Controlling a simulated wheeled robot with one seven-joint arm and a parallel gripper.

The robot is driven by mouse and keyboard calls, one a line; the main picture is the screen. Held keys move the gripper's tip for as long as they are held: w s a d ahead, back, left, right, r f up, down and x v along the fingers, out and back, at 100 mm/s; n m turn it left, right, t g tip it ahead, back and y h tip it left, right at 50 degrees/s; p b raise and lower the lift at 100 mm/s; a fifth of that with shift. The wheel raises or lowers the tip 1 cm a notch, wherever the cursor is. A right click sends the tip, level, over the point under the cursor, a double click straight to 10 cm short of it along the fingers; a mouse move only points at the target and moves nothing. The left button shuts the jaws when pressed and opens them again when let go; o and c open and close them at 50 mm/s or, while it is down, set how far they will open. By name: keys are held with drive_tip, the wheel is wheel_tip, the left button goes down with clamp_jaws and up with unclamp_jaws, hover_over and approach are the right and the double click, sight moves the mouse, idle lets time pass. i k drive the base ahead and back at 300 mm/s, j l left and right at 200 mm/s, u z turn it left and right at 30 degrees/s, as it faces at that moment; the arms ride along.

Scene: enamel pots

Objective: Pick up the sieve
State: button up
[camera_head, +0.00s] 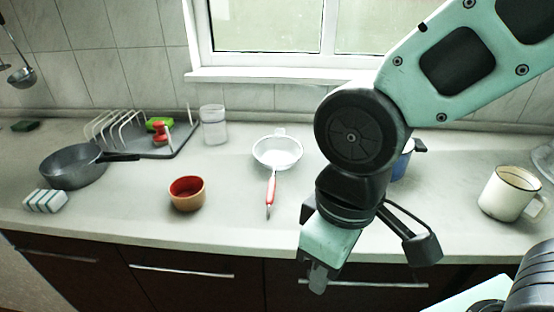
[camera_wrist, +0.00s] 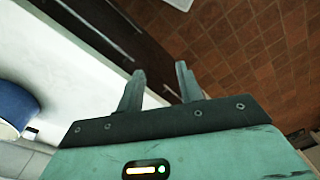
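The sieve (camera_head: 277,151) lies on the counter in the middle of the head view, with a white bowl and a red handle (camera_head: 271,188) that points toward the counter's front edge. My gripper (camera_head: 318,278) hangs at the front edge of the counter, to the right of the sieve and apart from it. In the wrist view the two fingers of my gripper (camera_wrist: 160,85) stand apart with nothing between them. The sieve does not show in the wrist view.
A red-brown bowl (camera_head: 187,193) stands left of the sieve. A clear jar (camera_head: 213,125), a dish rack (camera_head: 178,140) and a grey pan (camera_head: 72,166) are farther left. A blue pot (camera_head: 402,163) is partly hidden behind my arm. A white mug (camera_head: 508,193) stands right.

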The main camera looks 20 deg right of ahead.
sight(276, 151)
drive_tip(key=j+z, duration=0.15)
drive_tip(key=j, duration=1.4)
